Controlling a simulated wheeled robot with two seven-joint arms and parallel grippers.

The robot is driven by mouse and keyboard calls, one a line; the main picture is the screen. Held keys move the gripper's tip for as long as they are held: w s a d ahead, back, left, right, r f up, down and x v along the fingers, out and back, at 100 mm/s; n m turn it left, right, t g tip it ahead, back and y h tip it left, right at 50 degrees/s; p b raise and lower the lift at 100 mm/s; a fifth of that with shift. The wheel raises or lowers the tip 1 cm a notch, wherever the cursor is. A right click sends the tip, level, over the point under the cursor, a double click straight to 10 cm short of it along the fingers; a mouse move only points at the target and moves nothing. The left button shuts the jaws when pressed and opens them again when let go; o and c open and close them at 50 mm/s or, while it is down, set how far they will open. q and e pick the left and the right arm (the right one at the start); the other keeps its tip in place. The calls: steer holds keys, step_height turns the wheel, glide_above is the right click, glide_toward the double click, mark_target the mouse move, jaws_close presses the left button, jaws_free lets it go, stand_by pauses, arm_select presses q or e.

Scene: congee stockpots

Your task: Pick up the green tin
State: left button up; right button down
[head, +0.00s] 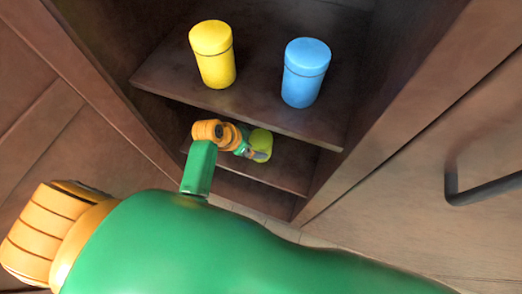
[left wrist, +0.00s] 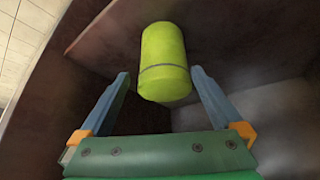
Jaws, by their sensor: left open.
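The green tin (head: 262,141) is a yellow-green cylinder with a dark seam, standing on the lower shelf (head: 290,171) of the cabinet in the head view. In the left wrist view the green tin (left wrist: 165,62) is at the upper middle, ahead of and partly between the fingers. My left gripper (head: 256,154) reaches in at the tin and covers part of it. In the left wrist view my left gripper (left wrist: 159,78) is open, with one blue-grey finger on each side and a gap to the tin. My right gripper is not in view.
A yellow tin (head: 213,55) and a blue tin (head: 306,73) stand on the upper shelf (head: 262,105), above my left gripper. Cabinet side walls bound the shelves. A door with a dark handle (head: 487,190) is at the right.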

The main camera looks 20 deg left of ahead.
arm_select(q)
steer(key=shift+w+r+m, duration=0.3)
steer(key=shift+w+d+b, duration=0.1)
steer(key=shift+w+b, duration=0.05)
steer(key=shift+b, duration=0.2)
steer(key=b+x, duration=0.2)
steer(key=x, duration=0.4)
steer(key=shift+f, duration=0.35)
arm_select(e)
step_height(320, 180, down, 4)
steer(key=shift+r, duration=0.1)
arm_select(q)
steer(key=shift+r, duration=0.15)
steer(key=c, duration=1.4)
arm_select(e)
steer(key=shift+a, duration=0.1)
